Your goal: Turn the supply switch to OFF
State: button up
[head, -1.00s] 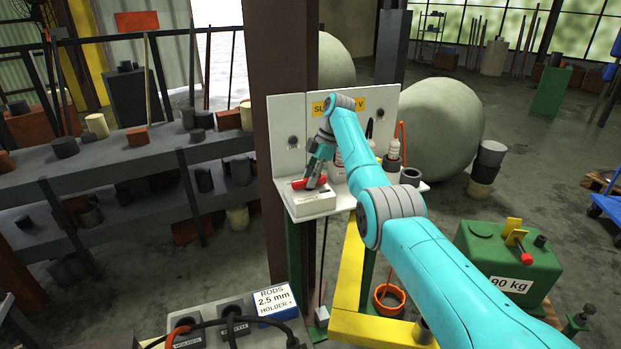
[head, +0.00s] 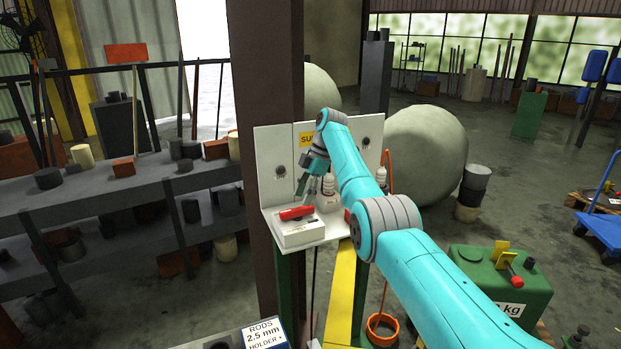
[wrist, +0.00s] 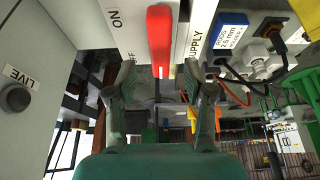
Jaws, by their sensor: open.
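The supply switch is a pale box (head: 300,234) with a red lever (head: 296,212) on the shelf of the grey panel. In the wrist view the red lever (wrist: 160,38) lies lengthwise up the picture. ON is printed to its left, a partly hidden "FF" sits nearer the lever's lower end, and SUPPLY is to its right. My gripper (head: 309,188) is just above the lever in the head view. In the wrist view my gripper (wrist: 160,88) has its fingers apart, with the lever's near end between and beyond the tips. It holds nothing.
The upright panel (head: 273,150) stands close behind the switch, against a brown column (head: 262,60). White bottles (head: 328,203) stand on the shelf to the right of my gripper. A LIVE plate with a round knob (wrist: 16,98) is at the wrist view's left.

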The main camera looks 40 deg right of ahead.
jog(key=v, duration=0.7)
jog(key=shift+s+r, duration=0.1)
dwell(0.5)
